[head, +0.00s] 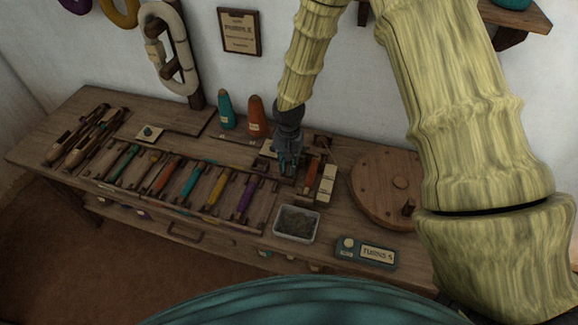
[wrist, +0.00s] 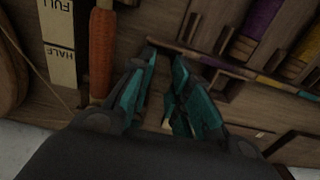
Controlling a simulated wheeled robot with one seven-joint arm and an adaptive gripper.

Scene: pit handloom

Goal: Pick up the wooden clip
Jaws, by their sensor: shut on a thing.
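My gripper (head: 288,168) is low over the right part of the wooden workbench, just right of the row of coloured bobbins. In the wrist view its two teal fingers (wrist: 165,85) are drawn near each other. It is shut on the wooden clip, which is mostly hidden by the fingers. A small brown wooden patch (wrist: 167,122) shows between them, but its outline is too dark to make out. I cannot tell whether the clip is clear of the bench.
An orange bobbin (wrist: 103,50) and a FULL/HALF gauge card (wrist: 58,40) lie beside the fingers. A grey tray (head: 297,222), a TURNS counter (head: 366,252) and a round wooden disc (head: 375,185) are close by. Teal and orange cones (head: 256,118) stand behind.

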